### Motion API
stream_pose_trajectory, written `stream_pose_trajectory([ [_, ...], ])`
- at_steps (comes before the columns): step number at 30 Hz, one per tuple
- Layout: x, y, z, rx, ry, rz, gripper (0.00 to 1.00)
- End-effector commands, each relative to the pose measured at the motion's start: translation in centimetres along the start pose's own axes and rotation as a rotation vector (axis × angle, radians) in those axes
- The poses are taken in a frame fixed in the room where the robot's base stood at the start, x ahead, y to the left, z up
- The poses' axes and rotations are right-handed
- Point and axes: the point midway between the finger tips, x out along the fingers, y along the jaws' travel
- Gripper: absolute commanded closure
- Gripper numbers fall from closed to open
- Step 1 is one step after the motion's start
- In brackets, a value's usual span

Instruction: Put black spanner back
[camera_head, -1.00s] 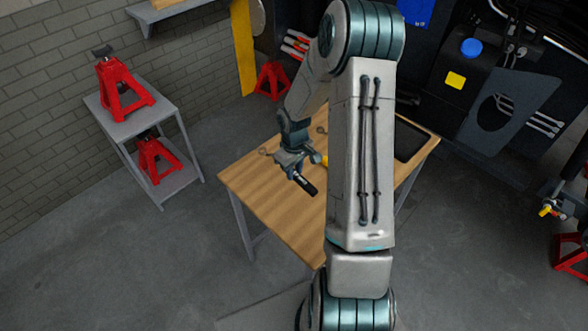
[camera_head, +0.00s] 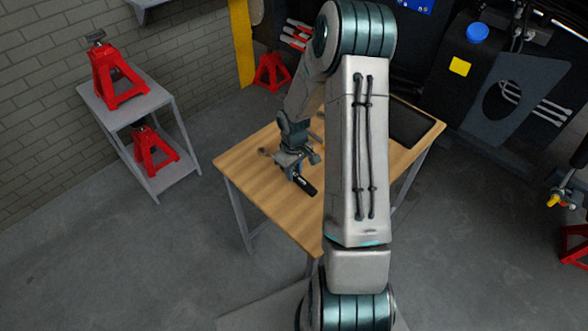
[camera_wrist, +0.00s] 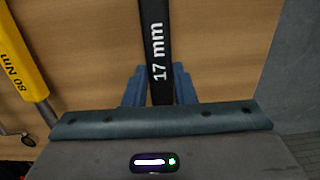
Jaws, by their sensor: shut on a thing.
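The black spanner (camera_wrist: 156,45), marked "17 mm", runs up from between the two blue-grey fingers of my gripper (camera_wrist: 159,86) in the wrist view. The fingers are shut on it. In the head view my gripper (camera_head: 291,166) is low at the wooden table (camera_head: 248,182), and the black spanner (camera_head: 304,184) sticks out toward the lower right. I cannot tell whether the spanner touches the tabletop. The far end of the spanner is cut off in the wrist view.
A yellow tool marked "80 Nm" (camera_wrist: 18,62) lies left of the spanner. A dark flat tray or pad (camera_head: 410,122) is at the table's right end. A grey stand (camera_head: 143,107) with red jacks is on the left. The table's left part is mostly bare.

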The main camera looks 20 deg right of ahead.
Motion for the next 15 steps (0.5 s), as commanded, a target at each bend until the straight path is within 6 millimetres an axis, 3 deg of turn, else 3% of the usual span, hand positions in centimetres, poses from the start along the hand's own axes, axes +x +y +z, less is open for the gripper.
stream_pose_trajectory([
  [7, -0.03, 0.01, -0.03, 0.0, 0.001, 0.0, 1.0],
  [8, -0.03, 0.01, -0.03, 0.0, 0.001, 0.0, 0.68],
  [9, -0.03, 0.01, -0.03, 0.0, 0.001, 0.0, 0.57],
  [10, -0.02, 0.01, -0.03, 0.0, 0.001, 0.0, 0.51],
  [15, -0.02, 0.0, -0.02, 0.0, 0.0, 0.0, 0.51],
])
